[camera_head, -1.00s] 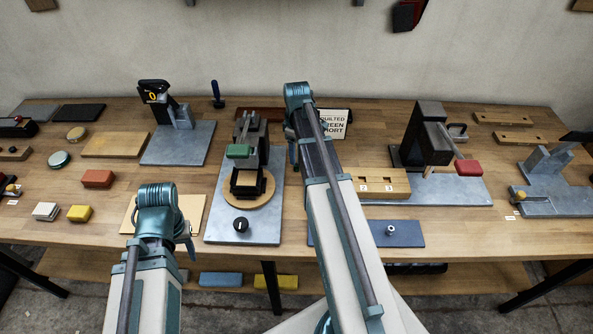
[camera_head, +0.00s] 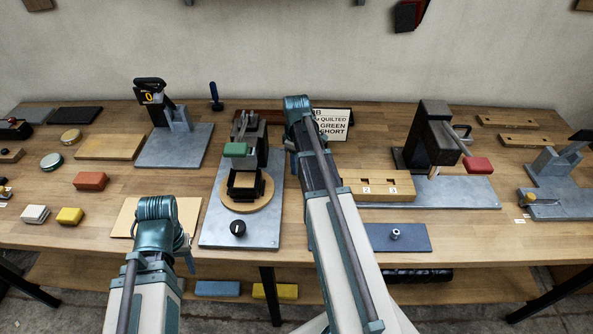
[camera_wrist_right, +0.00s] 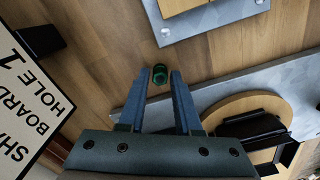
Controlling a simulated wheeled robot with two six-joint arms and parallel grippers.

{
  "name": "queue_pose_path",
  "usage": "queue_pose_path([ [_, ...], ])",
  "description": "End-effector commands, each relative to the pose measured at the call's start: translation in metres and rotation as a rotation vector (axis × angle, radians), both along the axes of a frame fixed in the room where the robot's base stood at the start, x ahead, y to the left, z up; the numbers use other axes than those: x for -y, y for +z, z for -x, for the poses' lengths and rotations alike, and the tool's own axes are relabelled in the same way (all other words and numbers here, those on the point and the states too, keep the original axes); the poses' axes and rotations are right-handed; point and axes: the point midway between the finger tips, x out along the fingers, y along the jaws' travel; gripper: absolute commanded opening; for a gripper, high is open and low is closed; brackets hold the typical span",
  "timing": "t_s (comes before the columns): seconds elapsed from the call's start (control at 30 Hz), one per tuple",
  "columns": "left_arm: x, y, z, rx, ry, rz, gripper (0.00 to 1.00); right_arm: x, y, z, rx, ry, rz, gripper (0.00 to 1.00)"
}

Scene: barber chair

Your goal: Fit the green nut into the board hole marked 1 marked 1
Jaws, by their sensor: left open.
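In the head view the right arm hides the nut and most of this gripper. The wooden board (camera_head: 376,185) shows labels 2 and 3; the part left of them is behind my right arm, so hole 1 is hidden. My left gripper (camera_head: 188,258) is open and low over the bench's front edge, mostly hidden by its own wrist.
A sign (camera_head: 334,125) stands behind my right arm; its printed text (camera_wrist_right: 35,95) shows in the right wrist view. A metal fixture plate (camera_head: 240,226) with a round wooden base lies left of that arm. A dark blue plate (camera_head: 395,238) with a small post lies front right.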

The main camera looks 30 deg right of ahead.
Motion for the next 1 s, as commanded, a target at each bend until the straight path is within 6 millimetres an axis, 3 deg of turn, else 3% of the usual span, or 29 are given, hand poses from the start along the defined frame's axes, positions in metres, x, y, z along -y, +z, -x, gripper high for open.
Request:
queue_pose_path([
  [0.03, 0.0, 0.0, 0.0, 0.0, 0.0, 0.0, 0.5, 0.0, 0.0, 0.0, 0.0, 0.0, 0.0, 0.22],
  [0.17, 0.0, 0.0, 0.0, 0.0, 0.0, 0.0, 0.5, 0.0, 0.0, 0.0, 0.0, 0.0, 0.0, 0.0],
  [0.67, 0.0, 0.001, 0.0, 0.0, 0.0, 0.0, 0.5, 0.0, 0.001, 0.0, 0.0, 0.0, 0.0, 0.0],
  [1.0, 0.0, 0.018, 0.0, 0.0, 0.0, 0.0, 0.5, 0.0, 0.018, 0.0, 0.0, 0.0, 0.0, 0.0],
])
